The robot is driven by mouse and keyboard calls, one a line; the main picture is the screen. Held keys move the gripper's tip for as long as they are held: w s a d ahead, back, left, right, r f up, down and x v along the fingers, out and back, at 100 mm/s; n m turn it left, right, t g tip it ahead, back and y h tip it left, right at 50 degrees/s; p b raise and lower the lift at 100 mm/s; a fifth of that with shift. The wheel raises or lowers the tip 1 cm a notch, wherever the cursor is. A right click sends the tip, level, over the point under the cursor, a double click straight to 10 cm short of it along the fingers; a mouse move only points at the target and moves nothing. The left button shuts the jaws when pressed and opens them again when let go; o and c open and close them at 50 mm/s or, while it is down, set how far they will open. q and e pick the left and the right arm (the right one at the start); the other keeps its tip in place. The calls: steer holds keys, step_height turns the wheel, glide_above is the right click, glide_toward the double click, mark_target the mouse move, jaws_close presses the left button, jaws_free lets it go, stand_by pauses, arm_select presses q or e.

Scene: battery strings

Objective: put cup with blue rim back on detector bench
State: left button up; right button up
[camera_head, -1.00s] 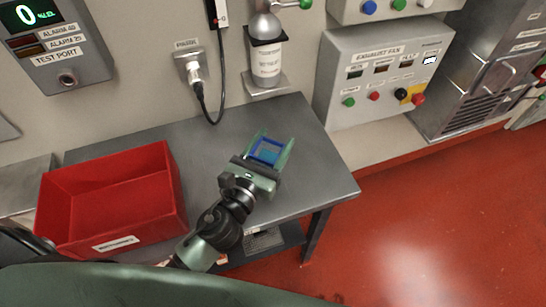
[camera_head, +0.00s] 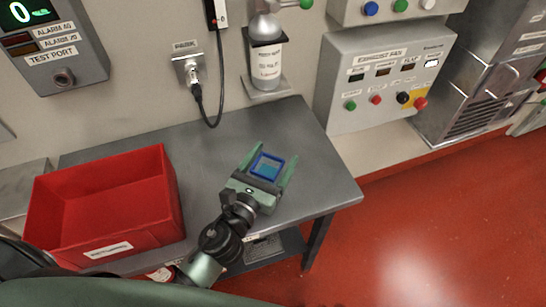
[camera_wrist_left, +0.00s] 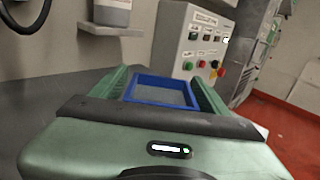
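The cup with the blue rim (camera_head: 267,168) is square and stands upright on the grey bench top (camera_head: 215,150), right of its middle. Its inside looks teal in the head view and grey in the left wrist view (camera_wrist_left: 162,90). My left gripper (camera_head: 277,151) is open, with one green finger on each side of the cup. A small gap shows between the fingers and the cup walls. The gripper body hides the near lower part of the cup. My right gripper is not in view.
A red bin (camera_head: 105,210) stands on the left of the bench. A wall bracket with a bottle (camera_head: 265,62) and a hanging black cable (camera_head: 200,105) are behind. The exhaust fan panel (camera_head: 385,85) is at the back right. Bench top to the cup's right is clear.

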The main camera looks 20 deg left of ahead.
mark_target(262, 178)
arm_select(q)
steer(key=shift+r, duration=0.1)
steer(key=s+b, duration=0.1)
steer(key=s, duration=0.2)
steer(key=s+a+b, duration=0.1)
steer(key=s+b, duration=0.1)
steer(key=s, duration=0.2)
steer(key=s+a+b, duration=0.1)
steer(key=s+b, duration=0.1)
steer(key=s, duration=0.1)
steer(key=shift+s+f, duration=0.2)
steer(key=shift+s, duration=0.15)
steer(key=shift+s+a+r+b, duration=0.15)
steer(key=shift+s+r+b, duration=0.15)
steer(key=shift+s, duration=0.25)
steer(key=shift+f, duration=0.1)
